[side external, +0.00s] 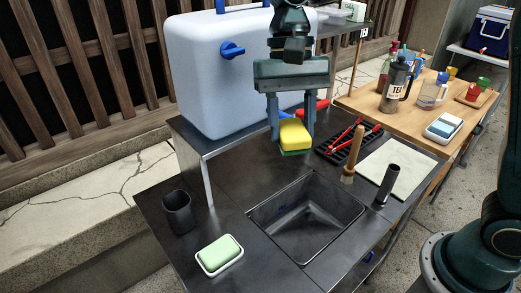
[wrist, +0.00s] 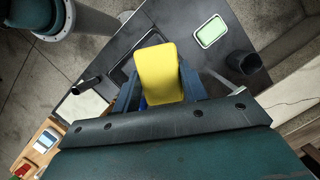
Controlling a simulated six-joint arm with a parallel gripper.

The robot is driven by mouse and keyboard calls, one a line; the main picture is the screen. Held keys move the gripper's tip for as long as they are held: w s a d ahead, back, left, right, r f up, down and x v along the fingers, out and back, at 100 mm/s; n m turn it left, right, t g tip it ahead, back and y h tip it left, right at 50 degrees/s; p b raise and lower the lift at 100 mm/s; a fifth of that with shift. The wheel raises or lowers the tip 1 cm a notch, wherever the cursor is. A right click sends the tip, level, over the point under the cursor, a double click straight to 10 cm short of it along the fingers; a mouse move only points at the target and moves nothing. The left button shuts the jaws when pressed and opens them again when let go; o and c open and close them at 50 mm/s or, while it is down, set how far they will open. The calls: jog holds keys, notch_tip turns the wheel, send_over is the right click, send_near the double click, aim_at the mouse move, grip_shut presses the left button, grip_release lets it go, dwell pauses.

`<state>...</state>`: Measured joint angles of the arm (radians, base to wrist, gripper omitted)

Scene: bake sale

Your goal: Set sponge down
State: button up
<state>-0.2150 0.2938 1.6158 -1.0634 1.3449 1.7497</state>
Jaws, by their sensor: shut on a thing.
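The sponge (side external: 295,134) is yellow with a green underside. My gripper (side external: 291,128) is shut on it and holds it in the air, behind the sink basin and in front of the white water container. In the wrist view the yellow face of the sponge (wrist: 157,72) sits between my gripper's fingers (wrist: 158,88) and covers part of the sink. The sponge looks apart from the counter in the side view. Its far side and the finger contact on that side are partly hidden.
A dark sink basin (side external: 306,217) is set in the metal counter. A green soap bar on a white dish (side external: 220,254) and a dark cup (side external: 178,212) stand at left. A black rack (side external: 348,144), wooden-handled tool (side external: 354,155) and pale mat (side external: 397,169) lie at right. The water container (side external: 235,75) stands behind.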

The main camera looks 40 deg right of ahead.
jog(key=s+a+f+n, duration=0.2)
jog(key=s+a+n, duration=0.1)
jog(key=a, duration=0.4)
jog(key=s+a+f+n+h, duration=0.1)
jog(key=s+a+f+n, duration=0.1)
jog(key=a, duration=0.5)
jog(key=shift+s+f+n+h, duration=0.35)
jog(key=shift+s+f, duration=0.4)
jog(key=shift+s, duration=0.4)
jog(key=shift+a+f, duration=0.1)
send_over(255, 292)
notch_tip(255, 292, down, 16)
jog(key=shift+r, duration=0.25)
jog(key=shift+f, duration=0.1)
jog(key=shift+f, duration=2)
jog(key=shift+f, duration=0.1)
jog(key=o, duration=0.9)
